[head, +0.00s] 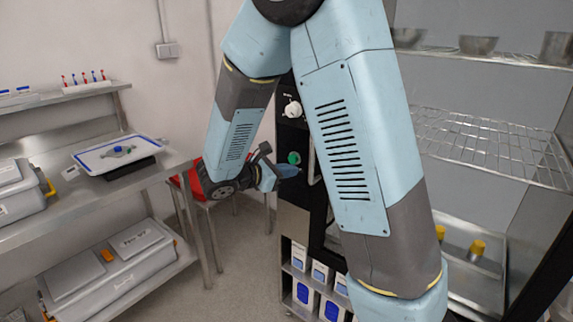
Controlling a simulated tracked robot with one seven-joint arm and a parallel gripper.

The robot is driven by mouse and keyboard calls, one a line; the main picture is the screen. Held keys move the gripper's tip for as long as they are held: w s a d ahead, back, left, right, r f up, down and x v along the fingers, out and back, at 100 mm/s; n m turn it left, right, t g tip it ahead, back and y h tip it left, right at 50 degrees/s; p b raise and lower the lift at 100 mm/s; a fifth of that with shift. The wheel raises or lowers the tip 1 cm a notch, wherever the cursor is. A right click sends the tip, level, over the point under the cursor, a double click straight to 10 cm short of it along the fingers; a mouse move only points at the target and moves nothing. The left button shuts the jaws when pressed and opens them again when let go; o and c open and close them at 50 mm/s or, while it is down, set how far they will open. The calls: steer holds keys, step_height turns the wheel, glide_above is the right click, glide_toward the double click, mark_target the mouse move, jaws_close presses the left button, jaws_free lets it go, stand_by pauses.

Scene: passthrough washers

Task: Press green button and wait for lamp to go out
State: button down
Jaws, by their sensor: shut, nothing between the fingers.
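The green button (294,158) is on the narrow black control panel (291,130) of the machine in the middle of the head view. A white knob (292,110) sits above it. My gripper (296,171) is shut and empty, with its tip just below the green button, close to the panel. I cannot tell whether it touches the panel. I cannot make out a lit lamp. My arm hides much of the machine's front to the right of the panel.
On the left, a steel shelf (100,207) holds a tray (117,153) and grey-white boxes. A red object (186,182) is behind my wrist. On the right is a wire rack (490,145) with bowls above. Boxes (300,257) stand below the panel. Floor is clear at centre left.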

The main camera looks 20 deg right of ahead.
mark_target(292, 160)
steer(key=w+a+f+n+t, duration=0.4)
steer(key=w+a+n+t, duration=0.1)
steer(key=a+n, duration=0.1)
steer(key=shift+a+f+t, duration=0.3)
steer(key=shift+a, duration=0.6)
steer(key=x, duration=1.4)
steer(key=shift+f, duration=0.2)
steer(key=shift+d, duration=0.1)
